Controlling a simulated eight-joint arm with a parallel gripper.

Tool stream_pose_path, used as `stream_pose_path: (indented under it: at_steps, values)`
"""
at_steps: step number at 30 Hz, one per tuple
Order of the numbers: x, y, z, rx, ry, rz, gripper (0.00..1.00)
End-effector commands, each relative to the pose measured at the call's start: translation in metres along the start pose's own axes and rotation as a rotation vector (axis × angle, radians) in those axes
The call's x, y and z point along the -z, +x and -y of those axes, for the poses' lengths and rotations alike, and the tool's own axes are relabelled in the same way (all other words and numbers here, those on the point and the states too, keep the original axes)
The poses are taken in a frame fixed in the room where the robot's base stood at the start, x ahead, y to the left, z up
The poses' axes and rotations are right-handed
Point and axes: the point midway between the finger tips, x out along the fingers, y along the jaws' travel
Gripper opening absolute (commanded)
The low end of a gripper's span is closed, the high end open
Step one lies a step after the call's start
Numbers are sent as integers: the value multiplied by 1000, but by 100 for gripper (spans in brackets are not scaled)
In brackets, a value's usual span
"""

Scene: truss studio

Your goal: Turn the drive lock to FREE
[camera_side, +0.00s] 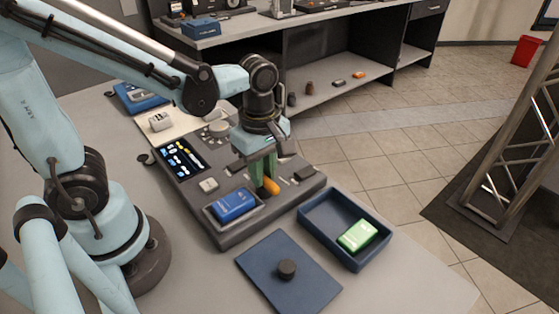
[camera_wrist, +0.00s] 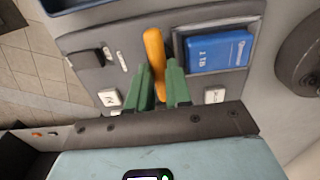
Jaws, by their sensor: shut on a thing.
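The drive lock is an orange lever (camera_side: 270,186) on the grey console (camera_side: 225,234). It also shows in the wrist view (camera_wrist: 153,52), sticking out from between the green fingers. My gripper (camera_side: 263,174) points down at the console, and its fingers (camera_wrist: 160,88) are shut on the lever, covering its lower part. A blue drive (camera_side: 235,205) sits in the bay beside the lever; the wrist view shows "1 TB" on it (camera_wrist: 218,48). The lock's markings are too small or hidden to read, so I cannot tell its setting.
A dark blue tray (camera_side: 309,228) holding a green drive (camera_side: 357,236) stands right of the console. A lit screen (camera_side: 182,158) is on the console. The table's front right is clear.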

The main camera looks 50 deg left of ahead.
Motion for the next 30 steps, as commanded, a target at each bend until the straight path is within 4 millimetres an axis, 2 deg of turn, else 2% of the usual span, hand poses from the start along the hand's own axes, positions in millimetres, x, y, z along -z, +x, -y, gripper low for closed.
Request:
stream_pose_path:
  at_steps: [10, 11, 15, 25, 30]
  values:
    - [0, 0, 0, 0, -6, 0, 0]
    - [0, 0, 0, 0, -5, 0, 24]
    - [0, 0, 0, 0, -4, 0, 45]
    - [0, -1, 0, 0, -3, 0, 45]
    - [0, -12, 0, 0, -3, 0, 45]
